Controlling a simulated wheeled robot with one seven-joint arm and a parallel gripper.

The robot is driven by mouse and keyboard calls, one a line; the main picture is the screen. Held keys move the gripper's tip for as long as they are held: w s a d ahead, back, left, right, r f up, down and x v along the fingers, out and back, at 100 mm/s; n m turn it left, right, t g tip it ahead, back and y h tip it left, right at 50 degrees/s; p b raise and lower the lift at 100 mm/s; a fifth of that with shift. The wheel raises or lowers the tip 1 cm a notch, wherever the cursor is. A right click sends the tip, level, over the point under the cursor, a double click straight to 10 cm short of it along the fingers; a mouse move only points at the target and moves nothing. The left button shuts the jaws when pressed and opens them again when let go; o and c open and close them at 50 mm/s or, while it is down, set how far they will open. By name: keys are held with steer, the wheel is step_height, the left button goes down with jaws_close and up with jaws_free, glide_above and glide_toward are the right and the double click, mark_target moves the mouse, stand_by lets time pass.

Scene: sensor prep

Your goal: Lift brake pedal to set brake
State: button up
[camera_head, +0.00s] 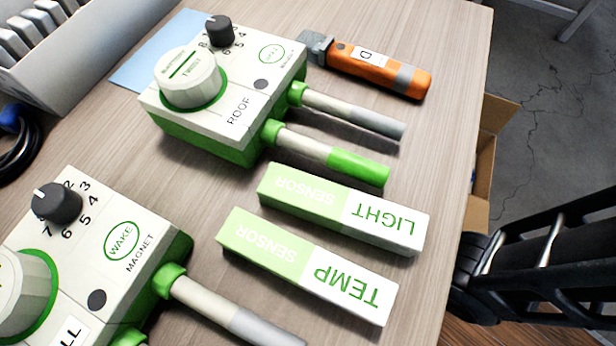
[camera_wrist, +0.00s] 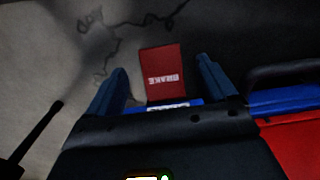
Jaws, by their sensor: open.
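The red brake pedal (camera_wrist: 159,73), lettered BRAKE upside down, shows in the wrist view, low over the grey floor. A blue part with a white label sits at its near end. My gripper (camera_wrist: 162,68) is open, with one dark blue finger on each side of the pedal. Gaps show between the pedal and both fingers, and I see no contact. I cannot tell how high the fingertips are relative to the pedal. Neither the pedal nor my gripper is visible in the head view.
In the wrist view, a blue and red body (camera_wrist: 290,122) lies at the right, and a dark rod (camera_wrist: 38,130) at the left. In the head view, the wooden table (camera_head: 420,150) holds sensor boxes, a LIGHT block (camera_head: 345,208), a TEMP block (camera_head: 308,264) and an orange tool (camera_head: 385,72).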

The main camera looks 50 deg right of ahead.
steer(key=shift+f+b, duration=0.8)
steer(key=shift+f, duration=1.05)
steer(key=shift+c, duration=0.4)
steer(key=c, duration=1.4)
steer(key=shift+r+g+p, duration=0.35)
steer(key=shift+g, duration=0.25)
steer(key=o, duration=1.5)
